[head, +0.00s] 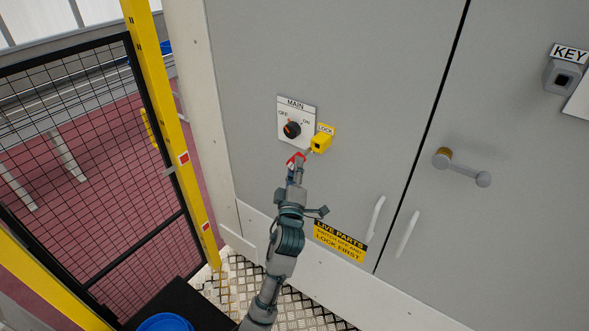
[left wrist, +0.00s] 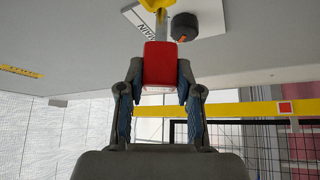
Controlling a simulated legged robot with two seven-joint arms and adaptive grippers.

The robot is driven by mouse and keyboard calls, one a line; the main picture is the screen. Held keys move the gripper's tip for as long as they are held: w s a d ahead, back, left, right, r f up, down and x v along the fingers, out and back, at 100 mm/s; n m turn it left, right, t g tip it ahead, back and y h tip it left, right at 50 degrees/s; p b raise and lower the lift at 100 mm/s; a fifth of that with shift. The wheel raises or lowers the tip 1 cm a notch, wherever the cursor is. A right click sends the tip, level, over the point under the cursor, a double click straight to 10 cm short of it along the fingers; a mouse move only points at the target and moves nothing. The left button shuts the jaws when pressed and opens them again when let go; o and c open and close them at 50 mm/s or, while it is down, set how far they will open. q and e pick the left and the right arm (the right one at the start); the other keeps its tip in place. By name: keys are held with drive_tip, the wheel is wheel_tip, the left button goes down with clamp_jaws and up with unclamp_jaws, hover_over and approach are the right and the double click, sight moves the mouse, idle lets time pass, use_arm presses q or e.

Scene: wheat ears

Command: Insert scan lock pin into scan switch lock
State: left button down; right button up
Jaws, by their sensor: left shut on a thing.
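The scan lock pin has a red block handle (left wrist: 160,64) and a pale metal shaft. In the head view its red handle (head: 296,159) is just below and left of the yellow scan switch lock (head: 321,143) on the grey cabinet. My left gripper (head: 295,168) is shut on the red handle; in the left wrist view my left gripper (left wrist: 159,82) has a finger on each side of it. The shaft runs toward the yellow lock (left wrist: 157,4), at the top edge there. I cannot tell whether its tip is inside the lock. My right gripper is out of view.
A black MAIN rotary switch (head: 291,130) is left of the lock, its orange mark toward OFF. A KEY box (head: 564,76) and a crank handle (head: 462,168) are on the right door.

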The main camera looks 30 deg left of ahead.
use_arm(q)
drive_tip(key=shift+d+r, duration=0.15)
drive_tip(key=shift+d, duration=0.1)
drive_tip(key=shift+a, duration=0.5)
drive_tip(key=shift+d, duration=0.5)
drive_tip(key=shift+w, duration=0.65)
drive_tip(key=shift+s+a, duration=0.15)
drive_tip(key=shift+a, duration=0.05)
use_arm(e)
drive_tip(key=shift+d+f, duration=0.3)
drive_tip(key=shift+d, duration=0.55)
